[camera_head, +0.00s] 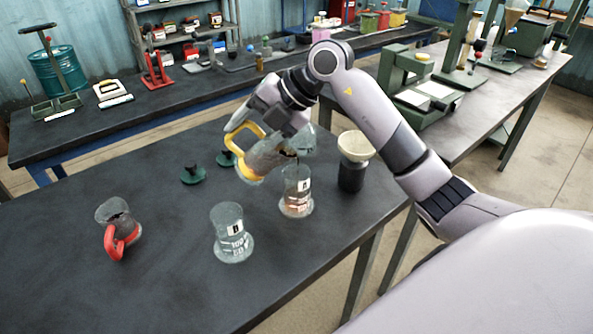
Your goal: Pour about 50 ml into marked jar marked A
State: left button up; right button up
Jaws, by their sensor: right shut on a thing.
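My right gripper (256,124) is shut on the yellow-handled jug (262,158). The jug is tilted with its mouth toward the right, over or close to the mouth of a clear jar (297,192). This jar stands on the dark table, has a white label, and shows a brownish tint low down. The label letter is too small to read surely. A second clear labelled jar (232,236) stands nearer and to the left; its letter seems to be B. My left gripper is not in view.
A red-handled jug (116,228) stands at the left of the table (170,280). Two dark green lids (193,176) lie behind the jars. A pale funnel on a black holder (354,160) stands right of the tilted jug. The table's front left is clear.

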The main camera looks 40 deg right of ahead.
jog(key=shift+s+d+r+t+y, duration=0.15)
jog(key=shift+r+t+y, duration=0.25)
jog(key=shift+t+y, duration=0.15)
dwell(0.5)
jog(key=shift+w+f+g+h, duration=0.3)
jog(key=shift+g+h, duration=0.15)
jog(key=shift+h, duration=0.1)
jog(key=shift+w+a+g+h, duration=0.15)
jog(key=shift+a+g+h, duration=0.25)
jog(key=shift+a, duration=0.1)
jog(key=shift+w+r, duration=0.1)
jog(key=w+a+f+g+h, duration=0.4)
jog(key=a+f+h, duration=0.1)
jog(key=f, duration=0.3)
jog(key=shift+f+g, duration=0.2)
jog(key=shift+g, duration=0.1)
dwell(0.6)
jog(key=shift+w+a+f+h, duration=0.15)
jog(key=shift+w+f+h, duration=0.1)
jog(key=shift+f+h, duration=0.1)
dwell(3.8)
